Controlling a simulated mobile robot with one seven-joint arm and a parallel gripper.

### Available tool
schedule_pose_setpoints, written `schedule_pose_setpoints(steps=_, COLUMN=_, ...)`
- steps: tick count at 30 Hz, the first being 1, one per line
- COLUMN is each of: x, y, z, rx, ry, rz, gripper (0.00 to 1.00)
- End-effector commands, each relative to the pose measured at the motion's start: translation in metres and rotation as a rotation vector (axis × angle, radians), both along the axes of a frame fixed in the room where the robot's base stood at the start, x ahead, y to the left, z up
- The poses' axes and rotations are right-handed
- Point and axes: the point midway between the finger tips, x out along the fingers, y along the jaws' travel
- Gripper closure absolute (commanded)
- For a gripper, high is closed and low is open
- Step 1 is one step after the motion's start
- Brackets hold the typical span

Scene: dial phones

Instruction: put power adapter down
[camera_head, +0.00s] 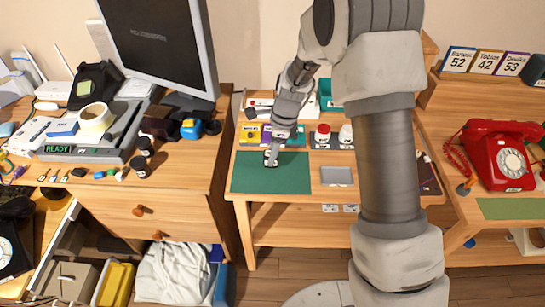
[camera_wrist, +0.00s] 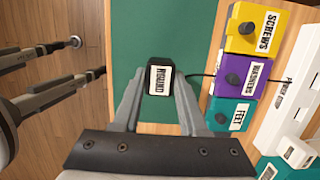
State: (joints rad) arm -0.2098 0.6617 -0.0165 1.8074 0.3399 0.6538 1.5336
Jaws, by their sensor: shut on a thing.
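The power adapter (camera_wrist: 160,78) is a small black block with a white printed label; a thin dark cable runs off its right side in the wrist view. My gripper (camera_wrist: 158,88) is shut on it, one finger on each side. In the head view my gripper (camera_head: 271,160) and the small adapter are over the green mat (camera_head: 248,181) on the middle table. The green mat (camera_wrist: 128,38) also lies behind the adapter in the wrist view. I cannot tell whether the adapter touches the mat.
Yellow, purple and teal bins (camera_wrist: 240,75) for screws, washers and feet stand beside the mat. A grey tray (camera_head: 337,176) lies to the mat's right. A red dial phone (camera_head: 497,155) stands on the right table. Much of the mat is bare.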

Motion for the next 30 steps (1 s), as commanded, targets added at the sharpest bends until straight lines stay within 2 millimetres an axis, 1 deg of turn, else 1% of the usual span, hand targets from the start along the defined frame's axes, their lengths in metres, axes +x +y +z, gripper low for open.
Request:
schedule_pose_setpoints(steps=1, x=-0.001, y=0.000, z=-0.011, rx=0.000, ry=0.004, rz=0.000, gripper=0.89)
schedule_pose_setpoints(steps=3, x=-0.001, y=0.000, z=-0.018, rx=0.000, ry=0.003, rz=0.001, gripper=0.89)
schedule_pose_setpoints(steps=11, x=0.000, y=0.000, z=-0.019, rx=0.000, ry=0.000, rz=0.001, gripper=0.89)
schedule_pose_setpoints(steps=14, x=0.000, y=0.000, z=-0.022, rx=0.000, ry=0.001, rz=0.001, gripper=0.89)
schedule_pose_setpoints(steps=15, x=0.000, y=0.000, z=-0.022, rx=0.000, ry=0.001, rz=0.001, gripper=0.56)
schedule_pose_setpoints(steps=17, x=0.000, y=0.000, z=-0.022, rx=0.000, ry=0.001, rz=0.001, gripper=0.45)
schedule_pose_setpoints(steps=18, x=0.000, y=0.000, z=-0.022, rx=0.000, ry=0.001, rz=0.001, gripper=0.38)
schedule_pose_setpoints(steps=20, x=0.000, y=0.000, z=-0.022, rx=0.000, ry=0.001, rz=0.001, gripper=0.28)
schedule_pose_setpoints(steps=28, x=0.000, y=0.000, z=-0.021, rx=0.000, ry=0.000, rz=0.000, gripper=0.28)
schedule_pose_setpoints(steps=30, x=0.000, y=0.000, z=-0.017, rx=0.001, ry=0.000, rz=0.000, gripper=0.28)
